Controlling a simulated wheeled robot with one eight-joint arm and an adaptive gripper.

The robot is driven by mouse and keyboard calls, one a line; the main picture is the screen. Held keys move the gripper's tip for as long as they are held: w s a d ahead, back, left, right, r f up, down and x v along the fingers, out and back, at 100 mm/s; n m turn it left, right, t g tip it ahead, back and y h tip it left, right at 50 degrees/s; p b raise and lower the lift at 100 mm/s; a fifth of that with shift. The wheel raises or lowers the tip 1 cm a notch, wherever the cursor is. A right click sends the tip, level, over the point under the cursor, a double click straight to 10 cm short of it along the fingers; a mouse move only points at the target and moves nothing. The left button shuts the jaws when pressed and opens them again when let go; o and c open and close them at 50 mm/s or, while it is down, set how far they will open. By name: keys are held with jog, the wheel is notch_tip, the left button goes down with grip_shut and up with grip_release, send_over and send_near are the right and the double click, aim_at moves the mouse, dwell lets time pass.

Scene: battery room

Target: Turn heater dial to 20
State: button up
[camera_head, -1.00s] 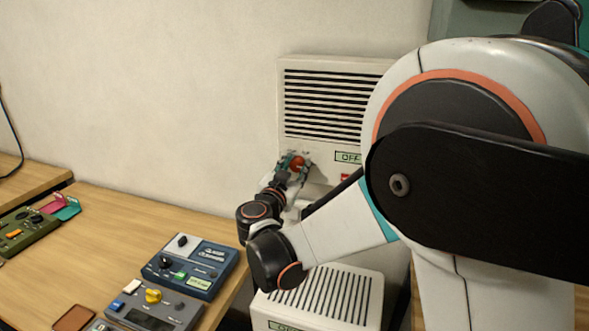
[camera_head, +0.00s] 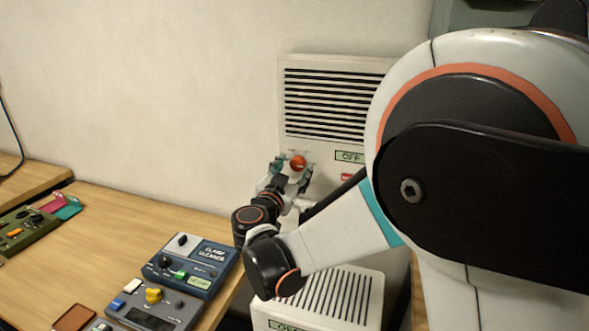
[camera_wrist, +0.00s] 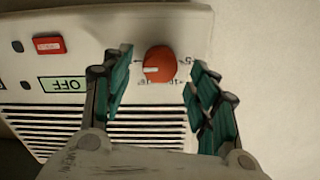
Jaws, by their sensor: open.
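The white wall heater (camera_head: 336,97) has a dark louvred grille and a green display (camera_head: 348,156) reading OFF. Its round red-orange dial (camera_head: 298,162) sits below the grille at the left. In the wrist view the dial (camera_wrist: 160,64) has a pale mark on its left side, and scale numbers around it are too small or covered to read surely. My gripper (camera_wrist: 158,86) is open, with one finger on each side of the dial and a visible gap to both. In the head view my gripper (camera_head: 291,172) is just in front of the dial.
A red button or label (camera_wrist: 49,45) is beside the display. A second white vented unit (camera_head: 335,300) stands below. The wooden table (camera_head: 95,237) at left carries a blue device (camera_head: 190,264), a grey device (camera_head: 155,306) and a green device (camera_head: 28,228).

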jog(key=v, duration=1)
jog(key=shift+s, duration=0.15)
